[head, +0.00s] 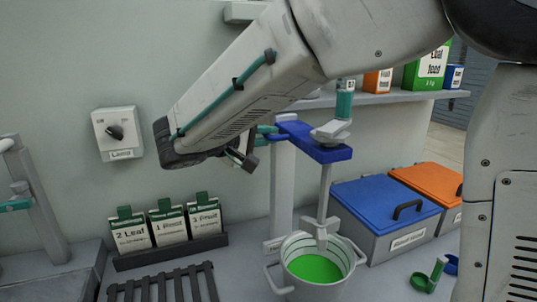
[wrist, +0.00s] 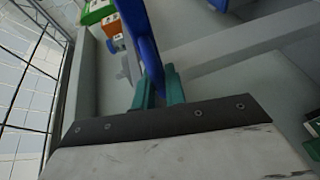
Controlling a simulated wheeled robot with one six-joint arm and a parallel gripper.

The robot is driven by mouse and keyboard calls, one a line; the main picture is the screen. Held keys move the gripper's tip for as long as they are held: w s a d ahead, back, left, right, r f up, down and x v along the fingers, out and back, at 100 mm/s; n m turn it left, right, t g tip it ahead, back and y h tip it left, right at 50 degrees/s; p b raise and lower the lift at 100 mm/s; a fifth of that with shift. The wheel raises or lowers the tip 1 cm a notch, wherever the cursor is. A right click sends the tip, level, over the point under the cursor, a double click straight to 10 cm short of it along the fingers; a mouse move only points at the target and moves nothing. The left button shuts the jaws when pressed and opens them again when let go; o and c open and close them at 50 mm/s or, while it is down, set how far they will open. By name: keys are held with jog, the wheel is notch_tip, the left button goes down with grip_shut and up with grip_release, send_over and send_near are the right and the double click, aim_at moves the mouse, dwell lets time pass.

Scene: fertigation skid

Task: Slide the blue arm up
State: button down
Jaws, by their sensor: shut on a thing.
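The blue arm (head: 322,152) is a flat bar that reaches out from a pale upright post (head: 283,185) in the head view. It carries a mixer with a teal-topped motor (head: 344,103) and a pale shaft (head: 324,190) that goes down into a bucket. My gripper (head: 268,133) is at the bar's left end, by the post, partly hidden behind my own wrist. In the wrist view the teal fingers of my gripper (wrist: 159,85) stand on either side of the blue arm (wrist: 146,45) and are shut on it.
A white bucket (head: 284,262) of green liquid (head: 314,268) stands below the mixer. A blue-lidded bin (head: 385,205) and an orange-lidded bin (head: 430,180) are at right. A shelf (head: 400,97) with boxes is behind. Seed packets (head: 170,226) and a wall dial (head: 117,132) are at left.

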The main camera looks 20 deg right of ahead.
jog(key=shift+r, duration=0.55)
jog(key=c, duration=1.5)
grip_release()
jog(key=shift+o, duration=0.2)
jog(key=v, duration=0.7)
jog(key=shift+s+a, duration=0.2)
jog(key=shift+a, duration=0.2)
